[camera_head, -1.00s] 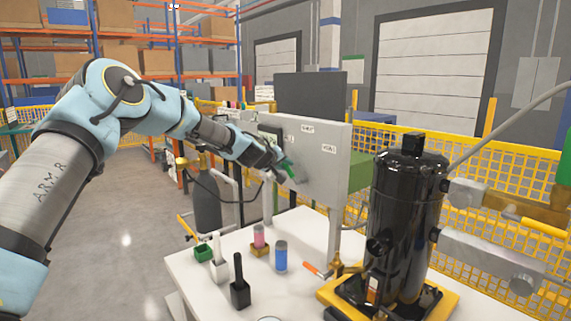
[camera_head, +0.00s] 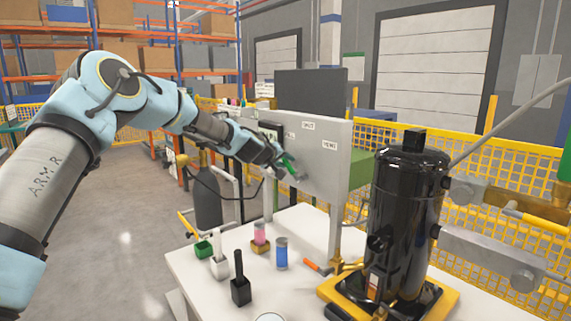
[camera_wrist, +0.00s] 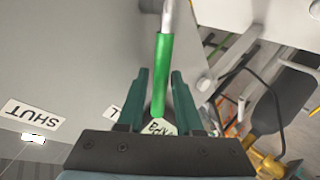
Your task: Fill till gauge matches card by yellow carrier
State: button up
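A green lever handle (camera_wrist: 164,75) on a metal stem juts from the grey panel (camera_head: 325,175); it also shows small in the head view (camera_head: 289,164). My gripper (camera_wrist: 161,80) has its two green fingers on either side of the handle, with a gap on each side. It looks open around the handle. Panel labels include SHUT (camera_wrist: 30,115); another label behind the fingers is partly hidden. A yellow base (camera_head: 335,294) under the black compressor (camera_head: 405,215) may be the yellow carrier. I cannot make out the card or a gauge reading.
The white table (camera_head: 200,268) holds a blue cylinder (camera_head: 281,255), a pink vial (camera_head: 260,233), a black-handled block (camera_head: 240,288) and a white one (camera_head: 219,262). An orange-handled valve (camera_head: 317,268) is beside the compressor. A grey gas bottle (camera_head: 207,200) stands behind.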

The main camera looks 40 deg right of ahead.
jog(key=b+v, duration=0.4)
jog(key=v, duration=0.6)
jog(key=shift+a, duration=0.1)
jog(key=w+a+f+y, duration=0.1)
jog(key=a+f+y, duration=0.25)
jog(key=a, duration=0.75)
jog(key=w+a+f+y, duration=0.15)
jog(key=a+f, duration=0.25)
jog(key=a, duration=0.7)
jog(key=a+f+y, duration=0.3)
jog(key=a+f, duration=0.1)
jog(key=a, duration=0.8)
jog(key=s+a+f+n+g+y, duration=0.1)
jog(key=s+a, duration=0.5)
jog(key=a, duration=0.7)
jog(key=s+a+f+n+g+y, duration=0.1)
jog(key=s+a+f+n+y, duration=0.1)
jog(key=s+a, duration=0.5)
jog(key=a+f+y, duration=0.1)
jog(key=a, duration=0.4)
jog(key=shift+s+a+n+g, duration=0.2)
jog(key=shift+a+n+g, duration=0.2)
